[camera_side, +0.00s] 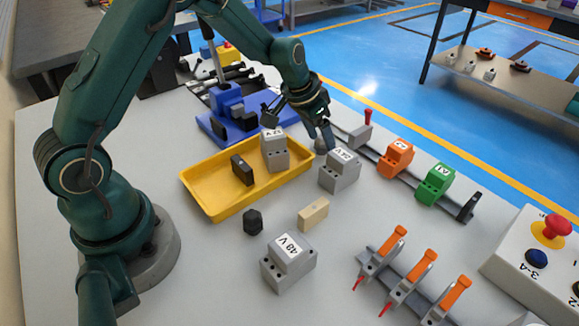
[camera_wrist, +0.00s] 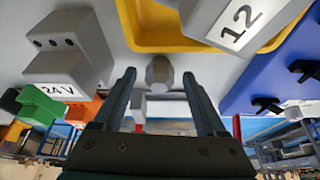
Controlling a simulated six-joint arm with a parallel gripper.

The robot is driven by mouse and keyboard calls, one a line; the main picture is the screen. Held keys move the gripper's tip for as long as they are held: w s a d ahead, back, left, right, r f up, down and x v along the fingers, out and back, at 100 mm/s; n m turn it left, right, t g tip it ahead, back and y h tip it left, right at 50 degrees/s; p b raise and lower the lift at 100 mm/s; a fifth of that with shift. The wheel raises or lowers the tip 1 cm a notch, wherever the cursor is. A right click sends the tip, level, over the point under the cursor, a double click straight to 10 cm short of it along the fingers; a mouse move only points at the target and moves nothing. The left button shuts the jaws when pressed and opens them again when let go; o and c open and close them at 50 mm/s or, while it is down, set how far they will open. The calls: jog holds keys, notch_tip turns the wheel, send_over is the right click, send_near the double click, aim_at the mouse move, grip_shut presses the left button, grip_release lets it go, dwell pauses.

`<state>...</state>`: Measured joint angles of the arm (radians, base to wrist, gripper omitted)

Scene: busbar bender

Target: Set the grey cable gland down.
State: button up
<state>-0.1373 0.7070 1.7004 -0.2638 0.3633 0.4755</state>
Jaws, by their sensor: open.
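The grey cable gland (camera_wrist: 159,73) shows in the wrist view, in the gap between my fingertips and apart from both fingers. It appears to stand on the grey table. In the side view only a small part of the gland (camera_side: 320,145) shows, beside the 24 V block and partly hidden by my gripper. My gripper (camera_side: 322,132) is open and low over the table, between the yellow tray and the rail. Its two spread fingers (camera_wrist: 159,76) show in the wrist view with nothing clamped between them.
The grey 24 V block (camera_side: 340,170) is close beside my gripper. The yellow tray (camera_side: 215,207) holds a grey 12 V block (camera_side: 274,152) and a black piece (camera_side: 242,170). A blue fixture (camera_side: 235,120) and a rail (camera_side: 375,152) flank the gripper. A black hexagonal piece (camera_side: 253,222) lies nearer.

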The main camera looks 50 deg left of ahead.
grip_shut()
dwell(0.3)
